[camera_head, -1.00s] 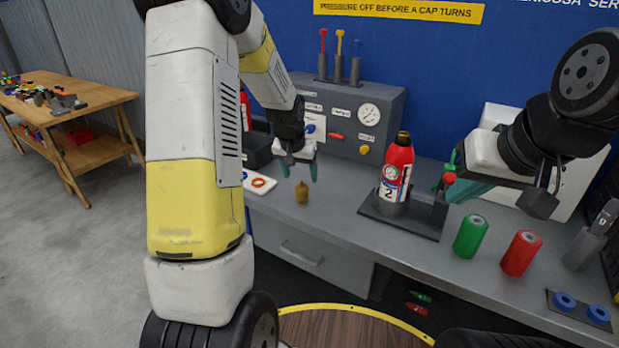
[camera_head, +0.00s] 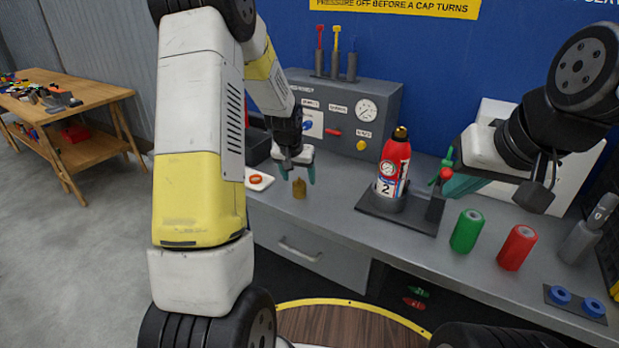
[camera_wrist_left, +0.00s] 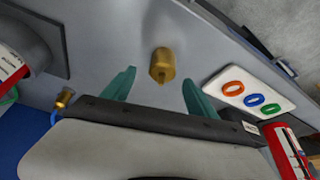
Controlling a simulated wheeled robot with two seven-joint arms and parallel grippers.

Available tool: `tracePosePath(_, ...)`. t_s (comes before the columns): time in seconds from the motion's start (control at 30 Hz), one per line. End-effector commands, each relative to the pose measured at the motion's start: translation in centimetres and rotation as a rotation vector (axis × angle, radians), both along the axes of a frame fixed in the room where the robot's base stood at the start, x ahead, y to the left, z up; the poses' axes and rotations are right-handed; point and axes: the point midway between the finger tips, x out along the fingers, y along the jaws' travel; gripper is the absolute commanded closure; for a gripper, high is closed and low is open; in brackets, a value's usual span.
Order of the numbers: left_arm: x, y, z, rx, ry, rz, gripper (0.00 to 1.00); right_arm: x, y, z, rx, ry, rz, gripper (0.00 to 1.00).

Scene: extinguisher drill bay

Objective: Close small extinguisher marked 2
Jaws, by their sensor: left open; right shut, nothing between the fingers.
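The small red extinguisher marked 2 (camera_head: 395,160) stands upright in a holder on a dark base plate (camera_head: 411,221) on the bench. Its neck is dark and brass-coloured at the top. A small brass piece, cap-like (camera_head: 299,189), stands on the bench to its left; it also shows in the left wrist view (camera_wrist_left: 162,66). My left gripper (camera_head: 298,174) is open just above the brass piece, which appears between and beyond its teal fingers (camera_wrist_left: 158,86). My right gripper (camera_head: 450,184) is shut and empty, beside red and green parts right of the extinguisher; its tips are partly hidden.
A white card with orange, blue and green rings (camera_wrist_left: 248,100) lies beside the left gripper. A grey gauge panel (camera_head: 370,93) stands behind. A green cylinder (camera_head: 466,231) and a red cylinder (camera_head: 517,248) stand at the bench front. Another red extinguisher (camera_wrist_left: 285,150) is near the card.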

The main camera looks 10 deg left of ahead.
Motion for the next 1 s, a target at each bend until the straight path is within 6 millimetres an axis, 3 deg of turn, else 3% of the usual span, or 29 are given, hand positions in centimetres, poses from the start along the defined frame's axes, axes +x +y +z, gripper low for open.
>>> tracePosePath(0.1,0.6,0.2,-2.1,0.0,0.005,0.001,0.33,0.0,0.0,0.0,0.0,0.0,0.0,1.0)
tracePosePath(0.3,1.5,0.2,-3.9,0.0,0.002,0.0,0.33,0.0,0.0,0.0,0.0,0.0,0.0,1.0)
tracePosePath(0.67,1.6,0.1,-4.0,0.0,0.001,0.0,0.33,0.0,0.0,0.0,0.0,0.0,0.0,1.0)
tracePosePath(1.0,1.6,0.1,-4.0,0.0,0.001,0.0,0.98,0.0,0.0,0.0,0.0,0.0,0.0,1.0)
